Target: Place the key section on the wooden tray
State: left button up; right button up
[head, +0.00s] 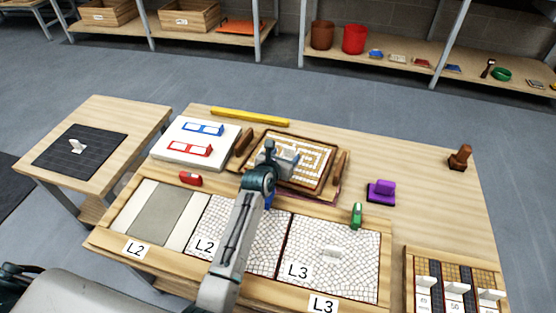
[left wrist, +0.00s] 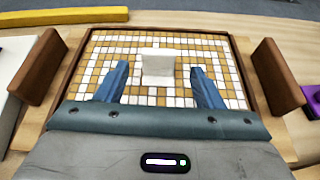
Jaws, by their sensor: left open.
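The key section (head: 312,159) is a panel of white and tan tiles in a key pattern, with a white block grip (left wrist: 158,66) standing on it. It lies inside the dark-rimmed wooden tray (head: 300,187), which has brown upright handles at both sides; the tray's rim also shows in the left wrist view (left wrist: 243,70). My left gripper (head: 285,158) is over the panel. In the left wrist view its blue fingers (left wrist: 158,90) are open, one on each side of the white grip, with gaps on both sides. My arm hides part of the tray's near side.
A yellow bar (head: 248,117) lies behind the tray. A white board (head: 187,160) with blue and red frames stands left. A purple block (head: 382,192) and a green clamp-like piece (head: 356,215) are right. Tiled panels marked L2 and L3 (head: 350,267) lie in front.

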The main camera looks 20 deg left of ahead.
pick_arm(q)
jog(key=v, duration=0.6)
jog(key=shift+p, duration=0.35)
